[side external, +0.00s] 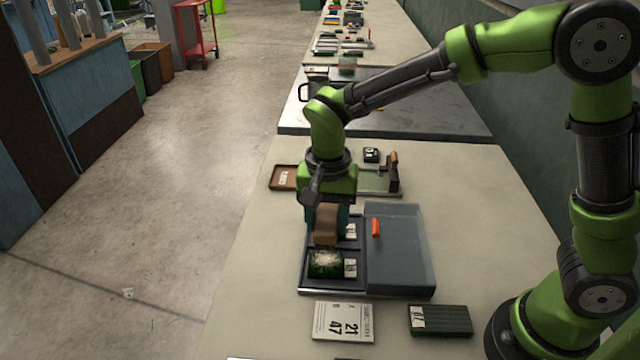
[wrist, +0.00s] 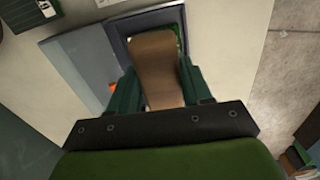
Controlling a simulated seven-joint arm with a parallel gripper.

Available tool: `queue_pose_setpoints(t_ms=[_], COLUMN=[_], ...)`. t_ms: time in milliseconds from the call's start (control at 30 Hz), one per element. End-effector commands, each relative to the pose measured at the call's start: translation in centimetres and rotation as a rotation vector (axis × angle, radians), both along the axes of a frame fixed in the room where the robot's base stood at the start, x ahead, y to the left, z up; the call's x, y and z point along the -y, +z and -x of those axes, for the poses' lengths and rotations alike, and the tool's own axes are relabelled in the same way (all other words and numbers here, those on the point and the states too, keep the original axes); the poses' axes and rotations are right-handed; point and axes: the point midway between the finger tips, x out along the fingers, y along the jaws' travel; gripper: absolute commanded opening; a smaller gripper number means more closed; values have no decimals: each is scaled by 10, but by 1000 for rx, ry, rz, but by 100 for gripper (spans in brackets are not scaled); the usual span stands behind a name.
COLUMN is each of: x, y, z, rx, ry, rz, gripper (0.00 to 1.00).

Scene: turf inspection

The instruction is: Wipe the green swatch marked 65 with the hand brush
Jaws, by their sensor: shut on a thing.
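My gripper (side external: 328,204) points down over the dark tray (side external: 304,288) and is shut on the hand brush (side external: 326,226), a brown block. The brush also shows between the fingers in the wrist view (wrist: 158,72). A green swatch (side external: 325,265) with pale dust on it lies in the tray's front left compartment, just in front of the brush. A white label (side external: 350,268) sits beside it, its number too small to read. Another label (side external: 351,231) shows behind; any swatch beside it is hidden by brush and gripper. I cannot tell whether the brush touches anything below.
A grey translucent cover (side external: 405,255) lies over the tray's right side, with an orange handle (side external: 376,227). A printed card (side external: 343,322) and a dark green ribbed block (side external: 440,320) lie in front. A brown tray (side external: 284,177) and a holder (side external: 393,174) stand behind.

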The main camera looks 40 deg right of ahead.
Motion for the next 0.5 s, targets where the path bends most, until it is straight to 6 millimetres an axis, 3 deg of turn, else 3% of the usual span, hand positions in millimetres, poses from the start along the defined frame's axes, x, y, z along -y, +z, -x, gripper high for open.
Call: queue_pose_setpoints(t_ms=[133,500], x=[-9,-9], y=[-2,-32], z=[21,23], rx=[1,-1], ry=[2,-1], rz=[1,1], gripper=[25,25])
